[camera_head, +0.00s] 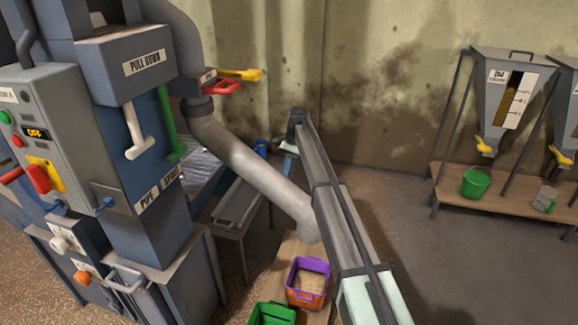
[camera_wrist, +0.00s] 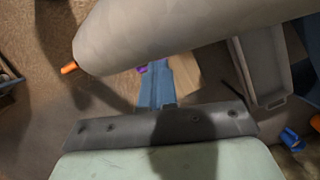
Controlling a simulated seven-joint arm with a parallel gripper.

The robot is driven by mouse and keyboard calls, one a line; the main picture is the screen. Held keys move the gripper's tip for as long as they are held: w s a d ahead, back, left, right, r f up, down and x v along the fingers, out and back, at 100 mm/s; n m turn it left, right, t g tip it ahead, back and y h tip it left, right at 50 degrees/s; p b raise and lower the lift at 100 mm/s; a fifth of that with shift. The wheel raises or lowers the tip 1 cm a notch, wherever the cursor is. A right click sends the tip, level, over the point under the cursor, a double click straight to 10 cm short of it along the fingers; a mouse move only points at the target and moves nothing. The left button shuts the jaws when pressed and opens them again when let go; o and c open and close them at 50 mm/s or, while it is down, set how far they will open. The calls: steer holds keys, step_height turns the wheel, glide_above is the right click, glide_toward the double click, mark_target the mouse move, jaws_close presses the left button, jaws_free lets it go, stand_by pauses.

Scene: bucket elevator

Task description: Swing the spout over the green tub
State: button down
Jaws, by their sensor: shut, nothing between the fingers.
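The spout (camera_head: 250,165) is a long grey pipe sloping down from the machine in the head view. Its lower end appears above or just behind the purple-and-orange tub (camera_head: 293,296), which holds pale grain. The green tub (camera_head: 260,318) is beside that tub, to its left, cut off by the bottom edge. My gripper (camera_head: 288,149) is shut and empty, on the right side of the spout. In the wrist view the spout (camera_wrist: 190,30) crosses the top, close to my shut blue fingers (camera_wrist: 153,68). I cannot tell whether they touch it.
The machine has a red handle (camera_head: 222,88), a yellow handle (camera_head: 240,74) and a green lever (camera_head: 167,125). A grey bench (camera_head: 243,208) stands behind the spout. At right, hoppers (camera_head: 505,90) stand over a wooden bench with a green bucket (camera_head: 475,183). The floor between is clear.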

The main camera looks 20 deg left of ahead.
steer(key=s+m, duration=0.1)
steer(key=s, duration=0.2)
steer(key=s+m, duration=0.1)
steer(key=s, duration=0.3)
steer(key=s+m+y, duration=0.1)
steer(key=s, duration=0.2)
steer(key=shift+s+a+m+t, duration=0.2)
steer(key=shift+s+m+t, duration=0.1)
steer(key=shift+s, duration=0.1)
steer(key=s+a+m, duration=0.2)
steer(key=s+a, duration=0.2)
steer(key=s, duration=0.5)
steer(key=shift+s, duration=0.1)
step_height(320, 180, up, 10)
glide_above(279, 192)
steer(key=s+d, duration=0.2)
steer(key=s, duration=0.2)
steer(key=shift+w+a+r+t, duration=0.1)
steer(key=shift+w+a+t, duration=0.1)
steer(key=shift+w+t, duration=0.1)
